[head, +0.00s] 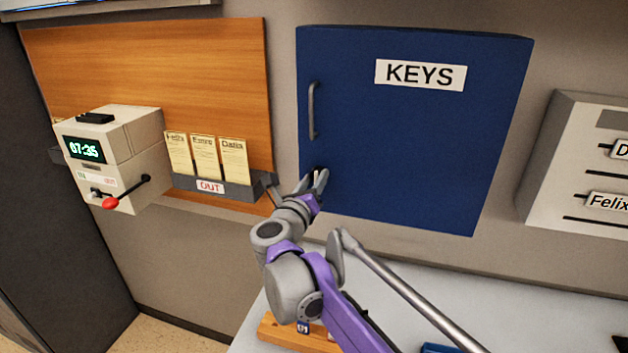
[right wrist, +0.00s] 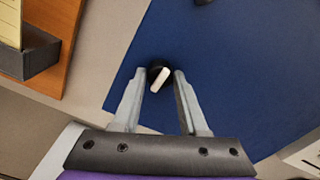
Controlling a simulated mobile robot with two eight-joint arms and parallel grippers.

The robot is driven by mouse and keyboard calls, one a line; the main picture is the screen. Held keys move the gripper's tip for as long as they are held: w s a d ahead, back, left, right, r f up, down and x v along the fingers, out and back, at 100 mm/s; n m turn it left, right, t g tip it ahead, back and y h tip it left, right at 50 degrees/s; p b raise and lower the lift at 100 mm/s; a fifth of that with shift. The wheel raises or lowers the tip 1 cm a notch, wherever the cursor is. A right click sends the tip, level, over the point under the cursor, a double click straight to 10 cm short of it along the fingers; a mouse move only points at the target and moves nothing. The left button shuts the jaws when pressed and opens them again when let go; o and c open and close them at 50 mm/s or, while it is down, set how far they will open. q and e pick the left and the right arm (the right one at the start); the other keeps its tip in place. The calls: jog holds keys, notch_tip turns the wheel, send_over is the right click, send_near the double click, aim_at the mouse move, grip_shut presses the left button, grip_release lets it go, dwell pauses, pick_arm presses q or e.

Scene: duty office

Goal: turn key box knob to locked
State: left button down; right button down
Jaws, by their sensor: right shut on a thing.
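The blue key box (head: 410,140) with a KEYS label hangs on the wall, its door shut. In the right wrist view its blue door (right wrist: 225,80) fills much of the picture. The black knob (right wrist: 153,70) with a white pointer bar sits near the door's lower left corner. The pointer is tilted, from upper right to lower left. My right gripper (head: 318,178) is at the knob; its fingertips (right wrist: 162,78) are shut on the knob's two sides. In the head view the gripper mostly hides the knob. My left gripper is not in view.
The door's grey handle (head: 313,110) is above my right gripper. To the left are the OUT card rack (head: 225,188) and a time clock (head: 115,150) with a red-tipped lever. A light tabletop (head: 560,320) lies below. A name-label panel (head: 560,150) is at right.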

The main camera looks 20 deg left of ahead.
jog(key=shift+n, duration=0.4)
jog(key=n, duration=0.3)
jog(key=shift+n+b, duration=0.35)
jog(key=shift+n, duration=0.05)
jog(key=n, duration=0.4)
jog(key=n+b, duration=0.1)
jog(key=n, duration=0.4)
jog(key=shift+f, duration=0.1)
jog(key=n, duration=0.4)
jog(key=shift+n+b, duration=0.3)
jog(key=shift+c, duration=2.2)
grip_release()
